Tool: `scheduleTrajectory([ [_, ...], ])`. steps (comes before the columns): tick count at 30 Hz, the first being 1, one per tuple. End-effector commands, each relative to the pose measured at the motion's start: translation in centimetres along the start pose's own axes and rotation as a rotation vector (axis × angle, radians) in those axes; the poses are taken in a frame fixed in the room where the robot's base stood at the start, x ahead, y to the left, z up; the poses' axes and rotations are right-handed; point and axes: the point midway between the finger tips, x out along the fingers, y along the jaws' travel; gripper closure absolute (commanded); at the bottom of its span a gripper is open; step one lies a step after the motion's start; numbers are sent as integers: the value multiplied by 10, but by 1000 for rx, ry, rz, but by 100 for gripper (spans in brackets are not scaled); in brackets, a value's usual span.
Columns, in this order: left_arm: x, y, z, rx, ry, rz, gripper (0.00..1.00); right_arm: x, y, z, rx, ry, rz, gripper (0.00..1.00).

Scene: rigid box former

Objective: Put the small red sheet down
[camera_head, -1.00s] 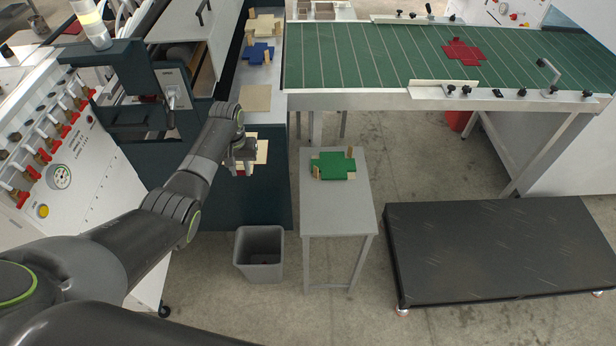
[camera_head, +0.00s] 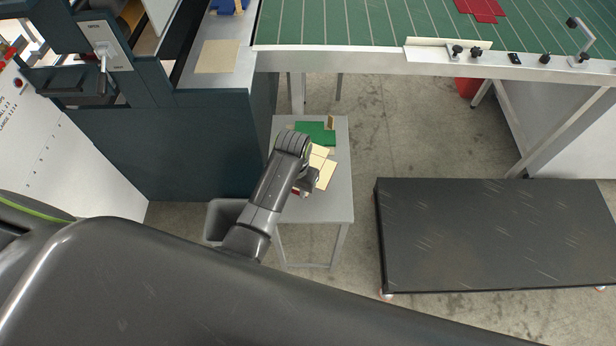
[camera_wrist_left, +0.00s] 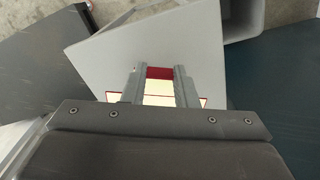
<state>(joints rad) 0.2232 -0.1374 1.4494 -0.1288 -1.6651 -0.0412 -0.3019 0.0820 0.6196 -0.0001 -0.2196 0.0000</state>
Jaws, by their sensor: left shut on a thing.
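My left gripper (camera_head: 306,184) is over the small grey table (camera_head: 325,206) and is shut on the small red sheet. In the head view the sheet's cream face (camera_head: 323,172) shows beside the fingers, with a bit of red by the wrist. In the left wrist view the red sheet (camera_wrist_left: 158,73) shows between the fingers (camera_wrist_left: 159,88), with cream areas and red edges. The sheet is over the table top; I cannot tell whether it touches. A green sheet (camera_head: 316,131) lies on the table just behind, partly hidden by my wrist. My right gripper is not in view.
A grey bin (camera_head: 221,216) stands left of the table, and a low black platform (camera_head: 495,235) to the right. The green-topped bench (camera_head: 370,25) is behind, with a larger red sheet (camera_head: 481,8). A tan sheet (camera_head: 218,56) lies on the machine's ledge. The table's front right is clear.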

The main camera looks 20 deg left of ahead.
Motion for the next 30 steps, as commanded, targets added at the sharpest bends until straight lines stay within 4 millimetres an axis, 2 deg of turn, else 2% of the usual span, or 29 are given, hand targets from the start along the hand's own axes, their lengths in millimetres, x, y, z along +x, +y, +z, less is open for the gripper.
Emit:
scheduleTrajectory([
  [3,21,-1,1,0,-6,-2,95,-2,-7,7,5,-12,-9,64],
  [6,34,-1,1,-1,-3,-1,95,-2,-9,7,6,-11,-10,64],
  [11,44,-1,0,-1,-2,0,95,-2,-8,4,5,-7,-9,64],
  [19,76,-1,1,0,-3,0,95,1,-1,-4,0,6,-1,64],
  [23,83,-1,0,-1,-1,0,95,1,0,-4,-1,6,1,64],
  [30,83,-1,0,-2,0,0,95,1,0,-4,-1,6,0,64],
])
